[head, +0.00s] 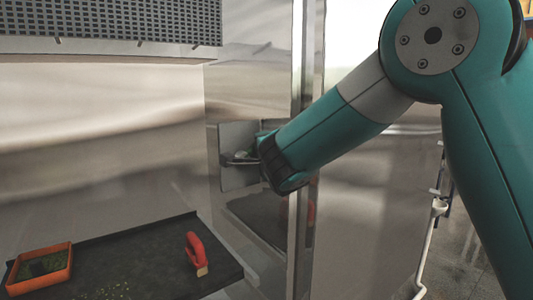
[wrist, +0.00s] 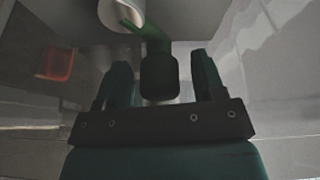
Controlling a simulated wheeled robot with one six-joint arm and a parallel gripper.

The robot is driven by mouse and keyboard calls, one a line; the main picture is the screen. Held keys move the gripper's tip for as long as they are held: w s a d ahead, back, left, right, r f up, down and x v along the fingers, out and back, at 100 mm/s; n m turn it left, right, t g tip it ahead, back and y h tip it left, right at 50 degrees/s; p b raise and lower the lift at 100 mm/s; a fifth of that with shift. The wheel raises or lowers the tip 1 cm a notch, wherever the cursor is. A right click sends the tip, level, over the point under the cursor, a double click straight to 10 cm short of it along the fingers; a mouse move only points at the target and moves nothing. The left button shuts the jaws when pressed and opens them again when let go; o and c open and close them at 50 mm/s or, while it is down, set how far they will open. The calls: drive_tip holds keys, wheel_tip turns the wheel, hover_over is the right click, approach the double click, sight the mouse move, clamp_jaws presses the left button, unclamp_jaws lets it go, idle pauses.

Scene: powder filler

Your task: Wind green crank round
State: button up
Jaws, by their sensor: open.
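The green crank (wrist: 150,32) shows at the top middle of the wrist view, its bright green arm running from a white round part (wrist: 118,12) to a dark handle (wrist: 159,76). My gripper (wrist: 161,64) is open, with one finger on each side of the dark handle. A gap shows between the handle and each finger, and nothing is clamped. In the head view my arm's wrist end reaches to a grey panel on the steel wall and hides most of the crank and my fingers.
A vertical steel post (head: 302,110) stands close to my arm. A perforated grille (head: 110,18) hangs above.

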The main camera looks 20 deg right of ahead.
drive_tip(key=s+a+b, duration=0.1)
drive_tip(key=s+b, duration=0.7)
drive_tip(key=s, duration=0.9)
drive_tip(key=shift+s+b, duration=0.15)
drive_tip(key=shift+b, duration=0.15)
drive_tip(key=shift+a+f, duration=0.1)
drive_tip(key=w+b, duration=0.1)
drive_tip(key=w, duration=0.4)
drive_tip(key=w+b, duration=0.1)
drive_tip(key=w, duration=0.5)
drive_tip(key=w+d+b, duration=0.1)
drive_tip(key=w, duration=0.5)
drive_tip(key=shift+w+d, duration=0.1)
drive_tip(key=shift+c, duration=0.3)
